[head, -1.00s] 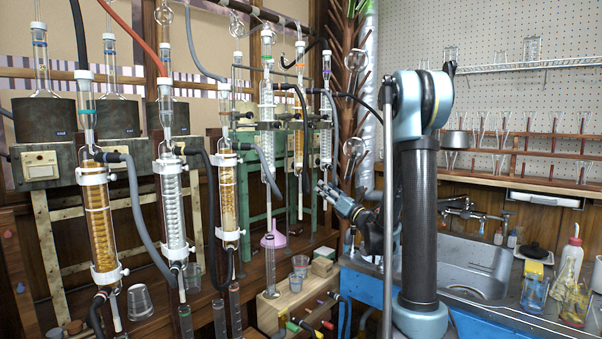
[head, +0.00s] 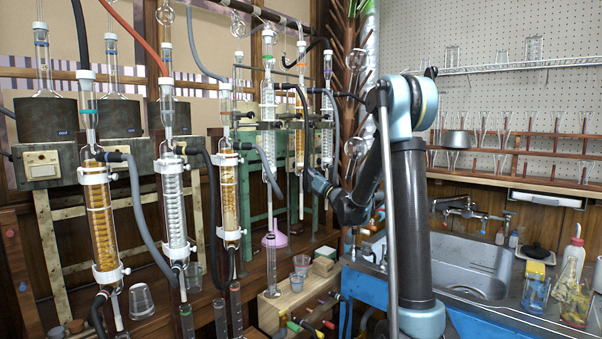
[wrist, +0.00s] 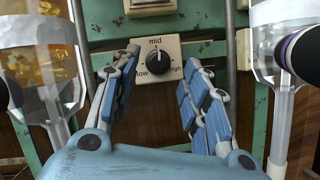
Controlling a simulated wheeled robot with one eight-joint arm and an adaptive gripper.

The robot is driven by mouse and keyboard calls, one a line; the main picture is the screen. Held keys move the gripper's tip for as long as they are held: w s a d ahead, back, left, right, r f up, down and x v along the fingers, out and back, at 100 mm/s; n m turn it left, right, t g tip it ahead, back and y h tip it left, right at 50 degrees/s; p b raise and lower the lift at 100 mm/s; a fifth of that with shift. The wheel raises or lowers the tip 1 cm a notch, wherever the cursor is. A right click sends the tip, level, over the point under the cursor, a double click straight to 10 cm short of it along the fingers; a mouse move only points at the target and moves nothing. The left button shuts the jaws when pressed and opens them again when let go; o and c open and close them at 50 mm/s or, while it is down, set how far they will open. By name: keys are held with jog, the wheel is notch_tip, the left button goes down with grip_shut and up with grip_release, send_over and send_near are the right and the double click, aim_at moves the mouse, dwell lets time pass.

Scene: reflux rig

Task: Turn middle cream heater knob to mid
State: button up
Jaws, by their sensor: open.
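A cream heater plate (wrist: 178,91) is in the middle of the wrist view, on the worn green frame. Its black round knob (wrist: 159,62) sits below the word "mid", with "low" at lower left and "high" at lower right. A small pale mark shows on the knob, but its exact pointing is hard to tell. My gripper (wrist: 160,78) is open, its blue-padded fingers on either side of the plate's lower part, with nothing between them. In the head view my gripper (head: 312,182) reaches left to the green frame, and the knob there cannot be made out.
An amber-filled glass column (wrist: 38,68) stands close on the left of the wrist view. Clear glass with a dark hose end (wrist: 300,50) stands close on the right. A pink funnel (head: 275,240) and a wooden block (head: 290,302) are below in the head view. The sink (head: 465,268) is at right.

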jog(key=shift+x, duration=1.3)
grip_shut()
jog(key=shift+n+g+y, duration=0.4)
jog(key=shift+n+y, duration=0.1)
jog(key=shift+n, duration=0.6)
jog(key=shift+d, duration=0.1)
